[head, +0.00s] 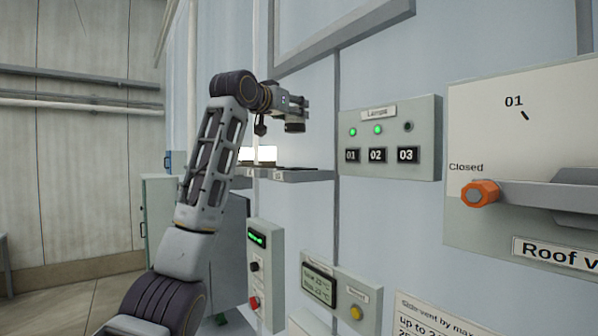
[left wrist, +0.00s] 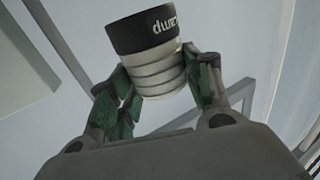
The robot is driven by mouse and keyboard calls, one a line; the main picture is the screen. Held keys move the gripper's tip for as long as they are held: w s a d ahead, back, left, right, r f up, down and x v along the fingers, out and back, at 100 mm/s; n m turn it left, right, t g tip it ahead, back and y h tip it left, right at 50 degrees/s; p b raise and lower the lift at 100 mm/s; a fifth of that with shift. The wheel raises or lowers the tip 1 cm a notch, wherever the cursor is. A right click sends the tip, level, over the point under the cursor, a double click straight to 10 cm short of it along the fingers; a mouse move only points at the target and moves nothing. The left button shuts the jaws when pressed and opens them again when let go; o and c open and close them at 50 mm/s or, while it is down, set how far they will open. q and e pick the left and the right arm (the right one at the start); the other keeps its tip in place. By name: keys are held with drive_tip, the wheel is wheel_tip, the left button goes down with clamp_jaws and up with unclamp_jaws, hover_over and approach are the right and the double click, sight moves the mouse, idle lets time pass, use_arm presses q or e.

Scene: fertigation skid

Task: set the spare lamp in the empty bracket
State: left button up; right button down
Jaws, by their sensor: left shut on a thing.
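My left gripper (head: 299,108) is raised near the wall and shut on the spare lamp (head: 294,127). In the left wrist view the lamp (left wrist: 147,35) has a black band with partly cut-off lettering and a pale ribbed body. The green-padded fingers of the left gripper (left wrist: 160,88) close around the ribbed part. Below the gripper, a grey bracket (head: 306,176) juts from the wall with nothing visible on it. The lamp is above it and apart from it. To its left, two bright white lamps (head: 267,154) glow, partly behind my arm. My right gripper is not in view.
A lamp panel (head: 390,138) on the wall shows green lights above 01 and 02 and a dark one above 03. A roof vent panel (head: 486,130) with an orange-knobbed lever (head: 480,193) stands out at right. Control boxes (head: 265,273) hang below the bracket.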

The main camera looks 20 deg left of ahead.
sight(292, 131)
use_arm(q)
drive_tip(key=shift+s+d, duration=0.35)
drive_tip(key=shift+w+a+f, duration=0.15)
drive_tip(key=shift+w, duration=0.15)
drive_tip(key=shift+s+h, duration=0.2)
drive_tip(key=shift+h, duration=0.1)
drive_tip(key=shift+w+f, duration=0.15)
drive_tip(key=shift+f, duration=2.7)
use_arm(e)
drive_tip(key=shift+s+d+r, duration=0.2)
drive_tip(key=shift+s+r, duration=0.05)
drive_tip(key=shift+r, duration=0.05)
use_arm(q)
drive_tip(key=shift+f+p, duration=0.5)
drive_tip(key=shift+f, duration=1.55)
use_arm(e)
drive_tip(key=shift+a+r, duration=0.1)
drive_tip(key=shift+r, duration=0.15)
